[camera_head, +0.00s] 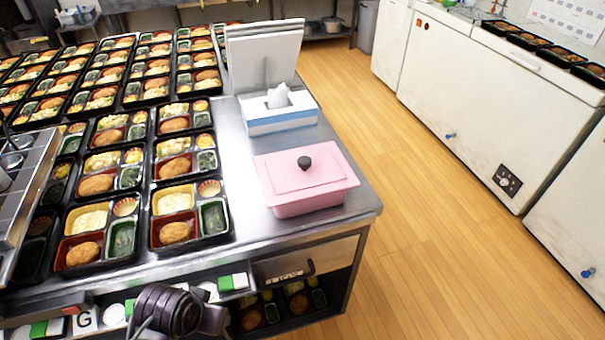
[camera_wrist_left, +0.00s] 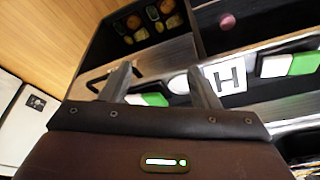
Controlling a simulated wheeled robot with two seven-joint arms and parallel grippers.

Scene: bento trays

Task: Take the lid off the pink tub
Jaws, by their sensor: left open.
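The pink tub (camera_head: 310,204) stands on the metal table near its front right corner. Its pink lid (camera_head: 285,172) with a dark round knob (camera_head: 304,162) sits on top of it. In the left wrist view my left gripper (camera_wrist_left: 161,84) is open, its two fingers apart with nothing between them. It faces the front side of the table, away from the tub. In the head view a dark part of my arm shows at the bottom edge, in front of the table; the fingertips cannot be made out there. My right gripper is in neither view.
A tissue box (camera_head: 282,119) and an upright white board (camera_head: 264,54) stand just behind the tub. Many filled bento trays (camera_head: 175,220) cover the table to the left. A drawer handle (camera_head: 284,276) juts from the table front. The floor to the right is clear.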

